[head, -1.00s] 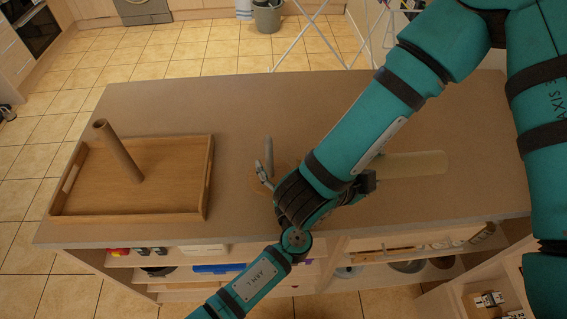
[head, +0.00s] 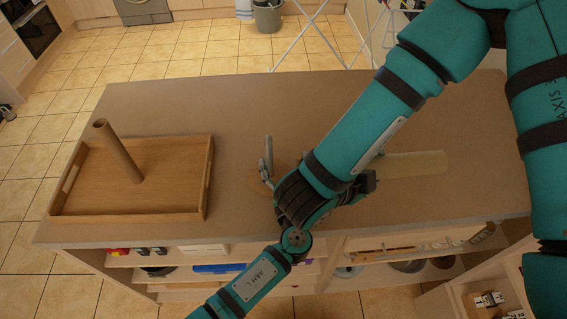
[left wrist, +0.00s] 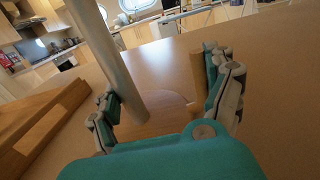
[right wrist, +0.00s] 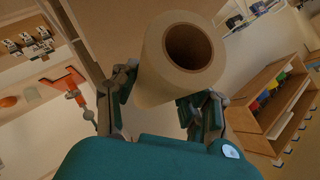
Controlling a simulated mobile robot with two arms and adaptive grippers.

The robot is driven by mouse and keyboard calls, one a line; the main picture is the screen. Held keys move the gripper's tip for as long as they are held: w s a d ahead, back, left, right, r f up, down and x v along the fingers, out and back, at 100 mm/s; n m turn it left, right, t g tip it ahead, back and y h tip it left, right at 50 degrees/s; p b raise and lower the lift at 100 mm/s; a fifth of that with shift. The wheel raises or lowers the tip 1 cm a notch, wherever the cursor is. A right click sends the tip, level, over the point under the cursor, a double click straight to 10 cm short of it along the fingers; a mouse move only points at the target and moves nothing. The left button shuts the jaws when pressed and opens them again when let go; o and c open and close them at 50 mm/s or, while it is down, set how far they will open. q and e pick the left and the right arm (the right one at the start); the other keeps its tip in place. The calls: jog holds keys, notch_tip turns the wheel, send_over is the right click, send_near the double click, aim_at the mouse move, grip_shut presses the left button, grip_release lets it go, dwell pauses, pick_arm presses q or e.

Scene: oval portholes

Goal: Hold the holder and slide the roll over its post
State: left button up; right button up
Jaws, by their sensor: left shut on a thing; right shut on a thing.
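The holder has a round wooden base (left wrist: 150,122) and an upright grey post (left wrist: 108,55), both in the left wrist view. The post (head: 268,150) also shows mid-counter in the head view. My left gripper (left wrist: 162,100) is shut on the holder, its fingers either side of the base; a wooden upright piece (left wrist: 197,80) stands by the right finger. Contact points are partly hidden.
Shelves with items (head: 200,270) are below the counter's front edge. The back middle of the counter is clear.

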jog(key=shift+a, duration=0.1)
jog(key=w+a+r+m+y, duration=0.1)
jog(key=w+a+r+y, duration=0.15)
jog(key=a, duration=0.45)
jog(key=w+a+r+g+y, duration=0.1)
jog(key=a+y, duration=0.3)
jog(key=a, duration=0.2)
jog(key=w+a+r+m+y, duration=0.1)
jog(key=w+a+r+y, duration=0.15)
jog(key=a, duration=0.45)
jog(key=w+r+m+y, duration=0.3)
jog(key=w+r+y, duration=0.4)
jog(key=r, duration=0.6)
notch_tip(320, 180, down, 6)
jog(key=d, duration=0.1)
jog(key=shift+s+d+m, duration=0.15)
jog(key=shift+d+m, duration=0.15)
jog(key=shift+d, duration=0.05)
jog(key=shift+f, duration=0.2)
jog(key=shift+f, duration=0.5)
